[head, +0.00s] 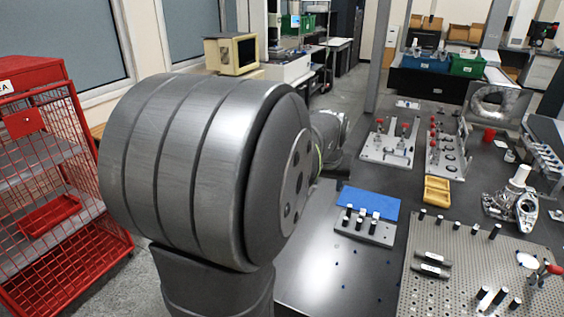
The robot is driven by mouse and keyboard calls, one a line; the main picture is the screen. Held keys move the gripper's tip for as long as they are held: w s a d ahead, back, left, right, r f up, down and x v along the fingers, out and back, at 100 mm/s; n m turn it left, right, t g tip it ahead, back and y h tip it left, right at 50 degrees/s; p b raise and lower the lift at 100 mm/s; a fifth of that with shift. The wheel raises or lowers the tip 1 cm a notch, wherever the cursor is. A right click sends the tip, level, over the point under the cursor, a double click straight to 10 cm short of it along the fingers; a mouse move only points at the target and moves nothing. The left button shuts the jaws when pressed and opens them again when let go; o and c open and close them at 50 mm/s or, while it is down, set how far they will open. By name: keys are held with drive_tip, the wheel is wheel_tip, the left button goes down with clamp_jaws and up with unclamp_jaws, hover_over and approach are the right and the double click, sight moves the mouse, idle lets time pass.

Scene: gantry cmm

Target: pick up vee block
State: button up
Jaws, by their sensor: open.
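I cannot pick out the vee block for certain in the head view; the parts on the table are small at this distance. Two dark bar-like pieces with pale labels (432,264) lie on the perforated plate (460,262). A grey block with several dark, white-topped pegs (378,238) stands left of that plate, in front of a blue mat (368,203). My own large arm link fills the left middle of the view. My gripper is not in view; the far part of my arm is partly hidden behind this link.
Yellow trays (437,191) sit mid-table. Behind them are fixture plates with red-knobbed clamps (390,142). A metal bracket assembly (512,205) stands at the right. The dark tabletop (325,265) near my arm is mostly clear. A red wire cage (60,190) stands at the left.

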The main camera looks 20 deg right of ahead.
drive_tip(key=w+d+f+m, duration=0.1)
drive_tip(key=w+d+f, duration=0.25)
drive_tip(key=d, duration=0.45)
drive_tip(key=w+d+f, duration=0.3)
drive_tip(key=d+f, duration=0.1)
drive_tip(key=d, duration=0.3)
approach(376, 218)
drive_tip(key=shift+m+g, duration=0.4)
drive_tip(key=x, duration=0.3)
drive_tip(key=w+x, duration=0.1)
drive_tip(key=x, duration=0.6)
drive_tip(key=shift+w+d+r, duration=0.1)
drive_tip(key=shift+w+d, duration=0.2)
clamp_jaws()
